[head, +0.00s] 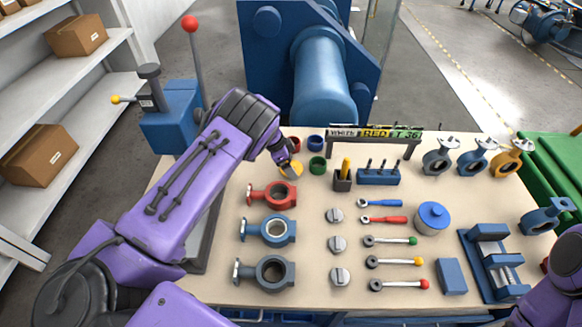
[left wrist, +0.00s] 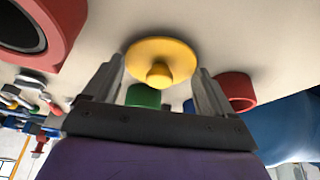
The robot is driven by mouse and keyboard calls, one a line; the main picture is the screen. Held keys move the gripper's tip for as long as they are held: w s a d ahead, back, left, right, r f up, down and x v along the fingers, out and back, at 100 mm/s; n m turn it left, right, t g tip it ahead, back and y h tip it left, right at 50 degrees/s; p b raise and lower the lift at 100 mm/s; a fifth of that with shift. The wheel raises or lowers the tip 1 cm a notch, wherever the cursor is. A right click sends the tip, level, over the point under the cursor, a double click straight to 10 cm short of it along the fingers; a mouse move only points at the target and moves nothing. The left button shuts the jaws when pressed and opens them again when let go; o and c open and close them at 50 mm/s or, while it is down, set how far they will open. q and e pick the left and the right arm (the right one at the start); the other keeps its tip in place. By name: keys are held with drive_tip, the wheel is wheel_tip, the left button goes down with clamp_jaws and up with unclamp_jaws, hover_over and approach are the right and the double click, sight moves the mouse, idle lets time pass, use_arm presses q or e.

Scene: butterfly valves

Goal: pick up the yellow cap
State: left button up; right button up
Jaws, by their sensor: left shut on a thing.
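The yellow cap (head: 292,170) is at the back left of the workbench, partly hidden by my left gripper (head: 287,160) in the head view. In the left wrist view the yellow cap (left wrist: 160,58) shows as a round disc with a small knob, between the two fingers of my left gripper (left wrist: 160,68). The left gripper is shut on it. I cannot tell whether the cap is touching the bench. My right arm shows only at the right edge of the head view; its gripper is out of frame.
A green cap (head: 317,165), a blue cap (head: 315,142) and a red cap (head: 294,145) stand close by. A red valve body (head: 272,194) is just in front. A sign rack (head: 375,140), pen holder (head: 342,180) and tools lie to the right.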

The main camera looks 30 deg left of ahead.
sight(294, 164)
use_arm(q)
wheel_tip(294, 164, up, 3)
drive_tip(key=p, duration=0.3)
drive_tip(key=shift+r, duration=0.2)
drive_tip(key=s+d+r+p, duration=0.6)
drive_tip(key=s+r, duration=0.6)
drive_tip(key=shift+d+r, duration=0.35)
drive_tip(key=shift+d, duration=0.05)
drive_tip(key=shift+s, duration=0.1)
